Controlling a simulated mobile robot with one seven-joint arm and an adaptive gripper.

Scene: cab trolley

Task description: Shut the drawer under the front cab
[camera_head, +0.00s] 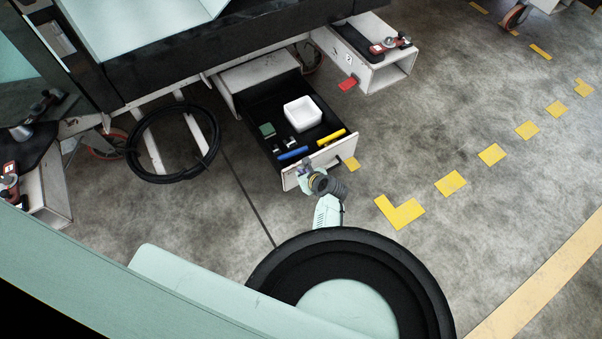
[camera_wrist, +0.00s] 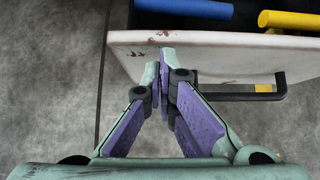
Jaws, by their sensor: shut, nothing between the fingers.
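The drawer (camera_head: 318,160) stands pulled out under the front cab (camera_head: 210,40). It has a black inside and a worn white front panel. The panel (camera_wrist: 225,50) also shows in the wrist view, with a black bar handle (camera_wrist: 240,96) on its outer face at the right. My gripper (camera_head: 306,166) is at the left part of the panel in the head view. In the wrist view my gripper (camera_wrist: 164,58) is shut and empty, its fingertips at the panel's face, left of the handle. I cannot tell for certain whether they touch it.
Inside the drawer are a white box (camera_head: 302,113), a green block (camera_head: 267,130), a blue cylinder (camera_head: 293,153) and a yellow cylinder (camera_head: 331,137). Concrete floor with yellow marks (camera_head: 450,183) lies open at the right.

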